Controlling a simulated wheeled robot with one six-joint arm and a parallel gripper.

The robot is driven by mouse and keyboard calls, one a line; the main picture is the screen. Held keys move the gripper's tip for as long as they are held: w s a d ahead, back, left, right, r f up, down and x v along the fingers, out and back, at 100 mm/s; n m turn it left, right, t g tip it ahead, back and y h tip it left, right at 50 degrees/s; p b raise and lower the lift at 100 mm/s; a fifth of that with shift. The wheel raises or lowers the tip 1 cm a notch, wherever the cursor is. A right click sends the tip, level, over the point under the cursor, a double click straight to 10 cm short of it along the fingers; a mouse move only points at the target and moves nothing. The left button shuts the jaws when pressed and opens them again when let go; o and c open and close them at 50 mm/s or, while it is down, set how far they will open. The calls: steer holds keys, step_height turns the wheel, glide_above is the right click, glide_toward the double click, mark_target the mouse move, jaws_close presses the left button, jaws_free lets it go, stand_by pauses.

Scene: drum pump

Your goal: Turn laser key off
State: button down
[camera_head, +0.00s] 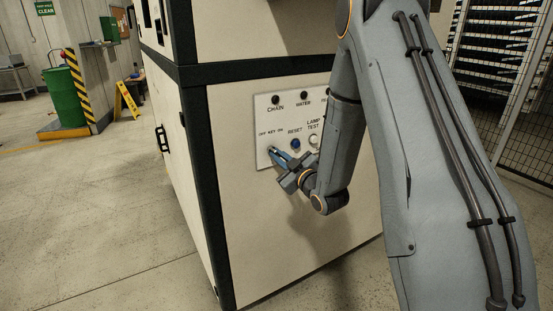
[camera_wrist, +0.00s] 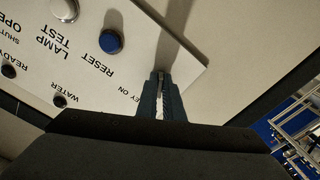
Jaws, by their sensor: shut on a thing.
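The laser key switch is on the pale control panel (camera_head: 265,110), under the label "OFF KEY ON". My gripper (camera_head: 275,153) reaches the panel at this switch and is shut on the key. The fingers hide nearly all of the key, so I cannot tell its angle. In the wrist view my gripper (camera_wrist: 161,80) has its fingertips at the panel (camera_wrist: 135,70), with a thin light strip between them. The fingers partly cover the key label there.
A blue RESET button (camera_head: 296,144) and a white LAMP TEST button (camera_head: 314,140) sit right of the key. Dark indicators labelled CHAIN (camera_head: 276,99) and WATER (camera_head: 304,96) are above.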

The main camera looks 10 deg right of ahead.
stand_by(0.3)
steer(key=c, duration=1.9)
jaws_free()
steer(key=shift+s, duration=0.15)
steer(key=b+v, duration=0.2)
steer(key=v, duration=0.5)
steer(key=shift+s, duration=0.3)
steer(key=shift+d, duration=0.15)
